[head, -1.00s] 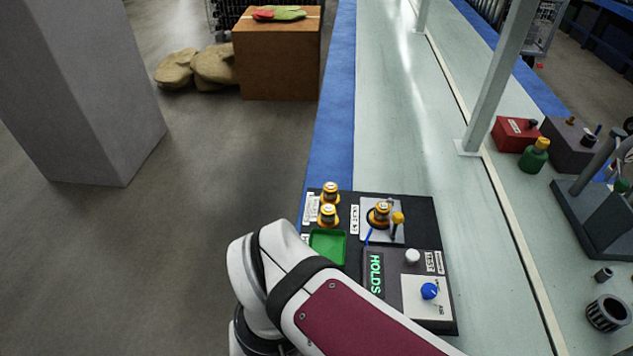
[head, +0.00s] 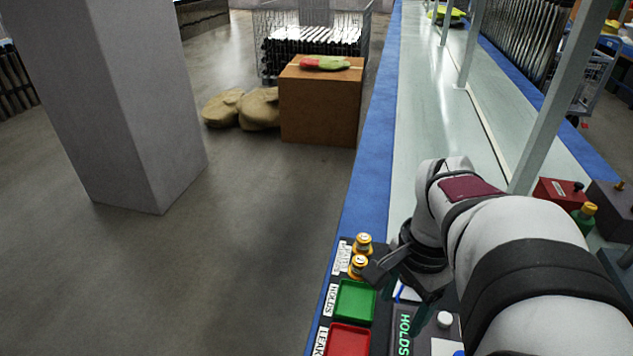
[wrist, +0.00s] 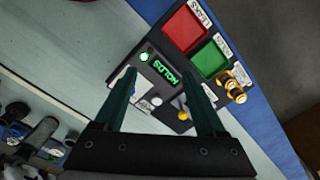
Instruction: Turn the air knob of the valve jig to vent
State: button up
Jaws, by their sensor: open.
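The valve jig is a dark board (head: 325,307) with a lit display (head: 404,333) reading HOLDS in green. Its blue knob (head: 459,352) shows only at the bottom edge of the head view, its setting cut off. The blue knob (wrist: 138,151) is also in the wrist view, partly hidden by a finger, and its pointer is unreadable. A white button (head: 445,319) sits near it. My gripper (head: 398,298) is open and empty above the jig. In the wrist view my gripper (wrist: 160,75) has its fingers spread over the display area, apart from the blue knob.
A green tray (head: 354,300) and a red tray (head: 347,341) line the jig's left side, with two brass-coloured parts (head: 360,254) behind. A yellow-tipped handle (wrist: 183,115) stands between my fingers.

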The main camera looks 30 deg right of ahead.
jog(key=s+d+f+m, duration=0.1)
jog(key=s+d+m, duration=0.75)
jog(key=d, duration=0.45)
jog(key=shift+n, duration=0.25)
jog(key=f, duration=1.6)
jog(key=shift+a, duration=0.25)
grip_shut()
